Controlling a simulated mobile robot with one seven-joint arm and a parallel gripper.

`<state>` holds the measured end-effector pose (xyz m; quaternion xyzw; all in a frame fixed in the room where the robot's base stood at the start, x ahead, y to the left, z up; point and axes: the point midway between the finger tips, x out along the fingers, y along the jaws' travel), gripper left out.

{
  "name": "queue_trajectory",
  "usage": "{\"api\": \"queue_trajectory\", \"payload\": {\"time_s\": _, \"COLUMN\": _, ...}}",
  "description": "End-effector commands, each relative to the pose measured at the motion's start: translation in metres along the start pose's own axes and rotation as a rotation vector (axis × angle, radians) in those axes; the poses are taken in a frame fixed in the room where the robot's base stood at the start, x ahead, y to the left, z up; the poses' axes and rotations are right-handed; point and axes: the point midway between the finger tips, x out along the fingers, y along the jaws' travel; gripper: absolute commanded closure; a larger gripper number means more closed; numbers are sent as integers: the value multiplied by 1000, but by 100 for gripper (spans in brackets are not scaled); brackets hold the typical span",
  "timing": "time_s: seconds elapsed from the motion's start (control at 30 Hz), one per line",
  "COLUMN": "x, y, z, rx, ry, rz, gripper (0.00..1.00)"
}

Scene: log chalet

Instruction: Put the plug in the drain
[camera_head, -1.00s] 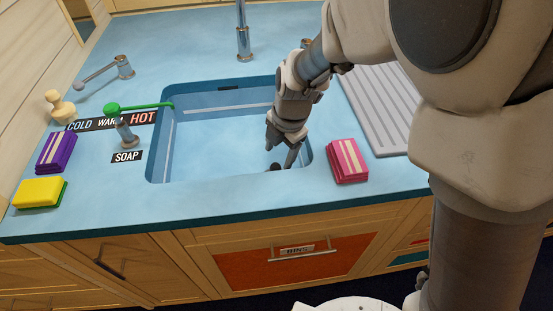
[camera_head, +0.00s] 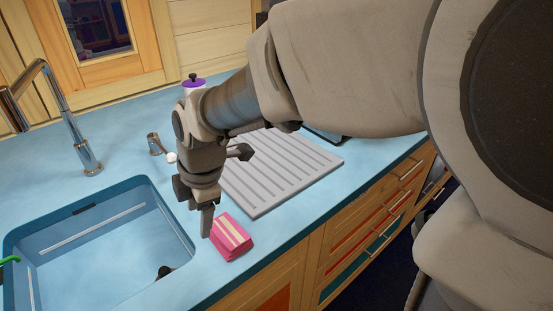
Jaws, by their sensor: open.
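The blue sink basin (camera_head: 100,245) is at the lower left, set in the blue counter. A small dark piece (camera_head: 164,272) lies in the basin near its front right corner. I cannot tell whether it is the plug or the drain opening. My gripper (camera_head: 205,222) points down over the counter between the basin's right side and a pink sponge stack. Its jaws are open and I see nothing between them. Only one finger shows clearly, just left of the sponge stack. I cannot tell whether it touches the stack or the counter.
The pink sponge stack (camera_head: 230,237) stands near the counter's front edge. A grey ribbed draining board (camera_head: 275,175) lies behind it. A tall metal tap (camera_head: 80,150) and a small metal fixture (camera_head: 155,143) stand behind the basin. A purple-lidded pot (camera_head: 193,84) is farther back.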

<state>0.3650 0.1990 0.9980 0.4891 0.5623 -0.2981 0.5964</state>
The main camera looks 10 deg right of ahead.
Motion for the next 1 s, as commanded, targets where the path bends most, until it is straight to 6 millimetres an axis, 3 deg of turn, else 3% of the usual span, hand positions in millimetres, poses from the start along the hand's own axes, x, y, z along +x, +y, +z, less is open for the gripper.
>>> {"api": "queue_trajectory", "payload": {"time_s": 0.03, "x": -16, "y": -6, "z": 15, "rx": 120, "ry": -7, "rz": 26, "gripper": 32}}
{"api": "queue_trajectory", "payload": {"time_s": 0.2, "x": -58, "y": -34, "z": 55, "rx": 548, "ry": -24, "rz": 98, "gripper": 32}}
{"api": "queue_trajectory", "payload": {"time_s": 0.5, "x": -111, "y": -100, "z": 107, "rx": 1296, "ry": -26, "rz": 256, "gripper": 32}}
{"api": "queue_trajectory", "payload": {"time_s": 0.73, "x": -129, "y": -144, "z": 126, "rx": 1731, "ry": -3, "rz": 372, "gripper": 32}}
{"api": "queue_trajectory", "payload": {"time_s": 1.0, "x": -133, "y": -158, "z": 131, "rx": 1882, "ry": 10, "rz": 414, "gripper": 32}}
